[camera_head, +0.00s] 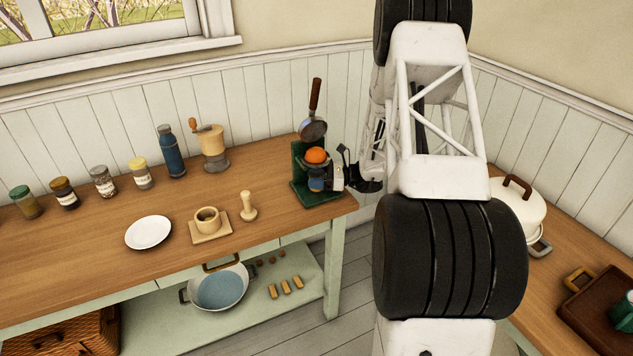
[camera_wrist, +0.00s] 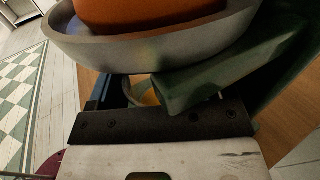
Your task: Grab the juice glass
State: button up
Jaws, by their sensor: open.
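A green juicer stand (camera_head: 300,190) with an orange (camera_head: 316,155) on top stands at the right end of the wooden counter. In the wrist view, the juice glass (camera_wrist: 145,87) shows only in part, with something yellow-orange inside. It is below the juicer's grey bowl (camera_wrist: 120,48) and partly behind a green part of the juicer. My gripper (camera_head: 326,182) reaches in from the right, low at the juicer and under the orange. Its jaws are open, with the glass showing between them in the wrist view. Whether a finger touches the glass cannot be told.
A wooden pestle (camera_head: 248,207), a cup (camera_head: 207,220) on a board and a white plate (camera_head: 148,232) stand to the left. A grinder (camera_head: 213,147), blue bottle (camera_head: 172,152) and several jars line the back.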

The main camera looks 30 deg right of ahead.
jog(key=c, duration=0.8)
jog(key=shift+o, duration=0.2)
jog(key=shift+r, duration=0.15)
jog(key=shift+r, duration=0.2)
jog(key=v, duration=1.8)
